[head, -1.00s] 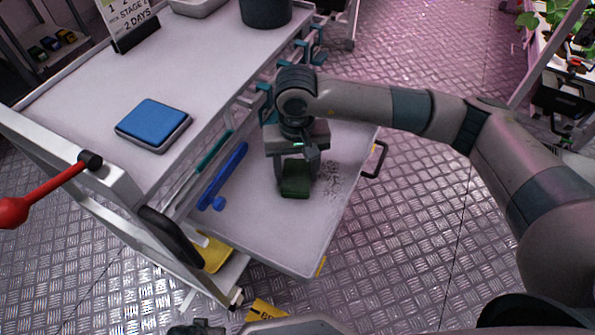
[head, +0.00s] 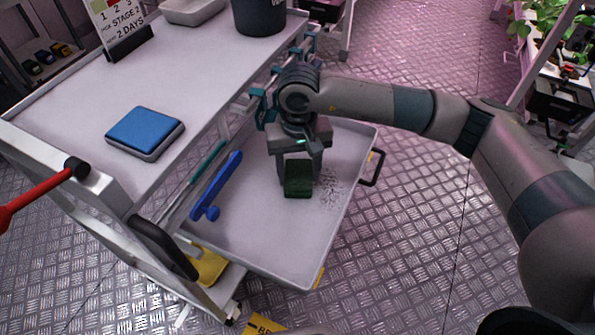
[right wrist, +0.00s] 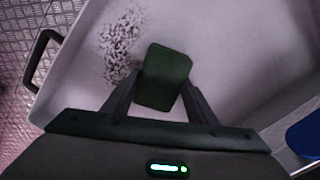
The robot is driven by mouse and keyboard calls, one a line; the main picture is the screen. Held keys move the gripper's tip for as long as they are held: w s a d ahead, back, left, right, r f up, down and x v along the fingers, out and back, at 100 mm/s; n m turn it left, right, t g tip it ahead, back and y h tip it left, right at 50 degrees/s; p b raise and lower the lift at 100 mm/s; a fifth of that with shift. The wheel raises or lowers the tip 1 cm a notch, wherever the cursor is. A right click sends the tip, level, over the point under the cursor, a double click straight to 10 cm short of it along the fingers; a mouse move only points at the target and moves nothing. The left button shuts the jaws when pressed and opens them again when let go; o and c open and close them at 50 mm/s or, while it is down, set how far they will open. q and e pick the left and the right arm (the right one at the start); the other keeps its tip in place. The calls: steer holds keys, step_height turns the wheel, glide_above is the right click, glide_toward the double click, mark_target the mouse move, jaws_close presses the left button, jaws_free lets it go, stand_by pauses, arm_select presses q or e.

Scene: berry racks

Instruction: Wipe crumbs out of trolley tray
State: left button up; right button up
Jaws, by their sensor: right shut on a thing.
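The grey trolley tray (head: 265,248) is pulled out below the trolley's top shelf. Dark crumbs (head: 329,189) lie scattered in it near the handle side. They also show in the right wrist view (right wrist: 121,45), left of the sponge. My right gripper (head: 298,178) is shut on a dark green sponge (head: 298,186) inside the tray, just beside the crumbs. The sponge also shows between the fingers in the right wrist view (right wrist: 165,76). I cannot tell whether its underside touches the tray floor. My left gripper is not in view.
A blue tool (head: 215,187) lies along the tray's left side, below the shelf edge. A black handle (head: 373,168) sticks out on the tray's right. A blue-topped scale (head: 146,130), a sign (head: 122,25) and a dark pot (head: 259,15) stand on the top shelf.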

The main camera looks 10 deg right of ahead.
mark_target(330, 193)
steer(key=shift+s+d+f+b, duration=0.1)
steer(key=shift+s+d+b, duration=0.1)
steer(key=shift+s+d, duration=0.25)
steer(key=shift+s+d+f+b, duration=0.1)
steer(key=shift+s+d+b, duration=0.1)
steer(key=shift+d, duration=0.35)
steer(key=shift+s+d+r, duration=0.2)
steer(key=shift+s+d, duration=0.25)
steer(key=shift+d, duration=0.15)
steer(key=shift+s+d+f+b, duration=0.15)
steer(key=shift+s+d+b, duration=0.65)
steer(key=shift+d, duration=0.25)
steer(key=shift+s+d, duration=0.35)
steer(key=shift+d, duration=0.1)
steer(key=shift+c, duration=0.2)
steer(key=shift+d, duration=0.15)
